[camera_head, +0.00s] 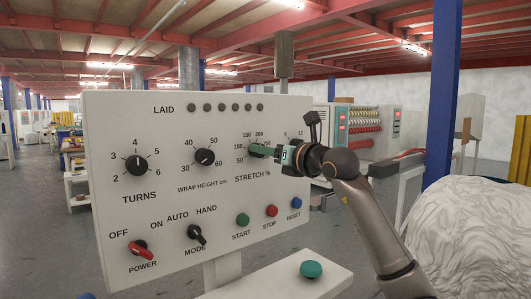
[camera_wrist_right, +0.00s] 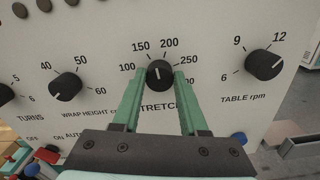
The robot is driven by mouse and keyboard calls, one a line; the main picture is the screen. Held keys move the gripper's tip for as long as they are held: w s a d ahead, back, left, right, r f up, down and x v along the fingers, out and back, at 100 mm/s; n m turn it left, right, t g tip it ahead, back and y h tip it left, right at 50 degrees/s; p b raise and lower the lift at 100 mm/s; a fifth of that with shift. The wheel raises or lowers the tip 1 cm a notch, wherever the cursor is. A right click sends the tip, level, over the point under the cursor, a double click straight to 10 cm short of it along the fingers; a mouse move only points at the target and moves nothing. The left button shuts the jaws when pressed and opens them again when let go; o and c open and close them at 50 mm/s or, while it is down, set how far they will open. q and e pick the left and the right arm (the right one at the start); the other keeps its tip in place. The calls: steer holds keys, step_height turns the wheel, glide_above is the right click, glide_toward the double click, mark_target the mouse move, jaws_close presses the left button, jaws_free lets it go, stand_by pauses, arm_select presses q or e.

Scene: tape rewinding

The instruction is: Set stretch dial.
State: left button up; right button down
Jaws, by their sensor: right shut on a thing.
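The stretch dial (camera_wrist_right: 159,73) is a black round knob with a white pointer line on the pale control panel (camera_head: 130,100). In the right wrist view its line points nearly straight up, between the 150 and 200 marks. My right gripper (camera_head: 262,151) reaches the panel from the right, its green fingers on either side of this dial. It is shut on the dial, and in the head view the fingers hide most of the knob. The STRETCH % label (camera_head: 252,175) sits below. My left gripper is out of view.
The turns dial (camera_head: 135,164) and wrap height dial (camera_head: 205,157) are to the left, the table rpm dial (camera_wrist_right: 264,64) to the right. Below are the power switch (camera_head: 138,247), mode switch (camera_head: 196,234) and start, stop and reset buttons. A wrapped white bulk (camera_head: 480,235) stands right.

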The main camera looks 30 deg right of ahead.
steer(key=m+p, duration=0.1)
steer(key=m, duration=0.6)
steer(key=m+p, duration=0.1)
steer(key=m, duration=0.7)
steer(key=shift+d+f, duration=0.15)
steer(key=shift+f, duration=0.05)
steer(key=shift+m, duration=0.3)
steer(key=c, duration=0.5)
jaws_free()
steer(key=shift+c, duration=0.2)
steer(key=shift+o, duration=0.5)
